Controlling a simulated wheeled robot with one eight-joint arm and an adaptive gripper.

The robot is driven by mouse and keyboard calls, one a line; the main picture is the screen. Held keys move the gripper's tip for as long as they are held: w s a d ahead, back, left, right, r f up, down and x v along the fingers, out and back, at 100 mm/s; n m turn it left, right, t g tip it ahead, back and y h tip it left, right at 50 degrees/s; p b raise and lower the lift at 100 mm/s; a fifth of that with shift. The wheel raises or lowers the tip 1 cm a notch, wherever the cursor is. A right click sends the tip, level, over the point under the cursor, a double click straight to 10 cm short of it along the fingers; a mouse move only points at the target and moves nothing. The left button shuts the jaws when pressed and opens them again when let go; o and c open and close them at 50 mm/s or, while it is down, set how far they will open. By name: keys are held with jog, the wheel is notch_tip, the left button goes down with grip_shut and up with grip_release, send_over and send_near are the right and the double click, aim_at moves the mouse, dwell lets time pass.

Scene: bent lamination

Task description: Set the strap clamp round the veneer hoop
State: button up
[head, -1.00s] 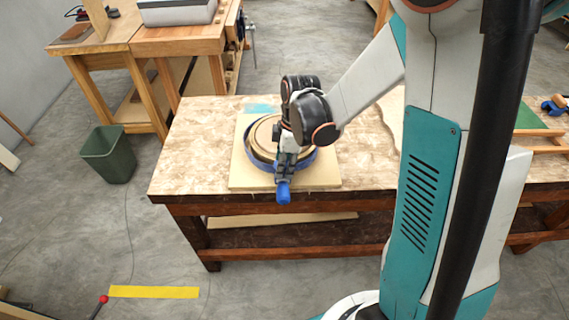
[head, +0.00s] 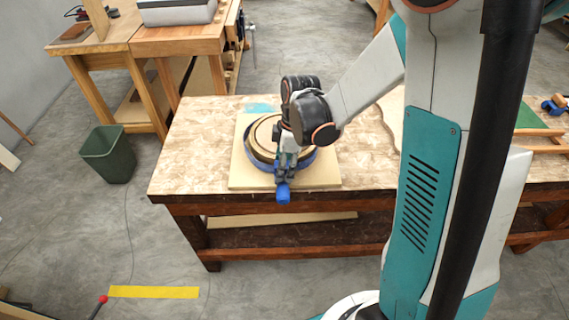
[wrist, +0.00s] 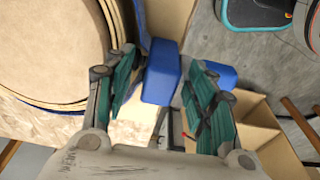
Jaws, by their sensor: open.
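The veneer hoop (head: 262,150), a round bent-wood ring about a pale disc, lies on a pale square board on the bench. The blue strap clamp's band (head: 311,158) shows along the hoop's front and right side; its far side is hidden. The clamp's blue handle (head: 283,194) sticks out over the board's front edge. My gripper (head: 285,178) is at the hoop's front, just above the handle. In the wrist view my gripper (wrist: 163,88) is open, with a blue clamp block (wrist: 161,72) between its fingers and the hoop (wrist: 50,45) at the left.
The pale board (head: 240,178) lies near the front edge of the bench (head: 185,165). Bench surface is free to its left. A green bin (head: 109,155) stands on the floor at left, and another wooden bench (head: 140,45) stands behind.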

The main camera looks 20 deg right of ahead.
notch_tip(320, 180, up, 12)
jog(key=d, duration=0.1)
jog(key=shift+s+d, duration=0.3)
dwell(0.5)
jog(key=shift+s+d+r+p, duration=0.1)
jog(key=shift+d+r+p, duration=0.1)
jog(key=shift+r+p, duration=1.15)
jog(key=shift+d+r+p, duration=0.15)
jog(key=shift+r+p, duration=0.9)
jog(key=shift+r, duration=0.55)
notch_tip(320, 180, up, 5)
jog(key=p, duration=0.3)
jog(key=shift+p, duration=0.4)
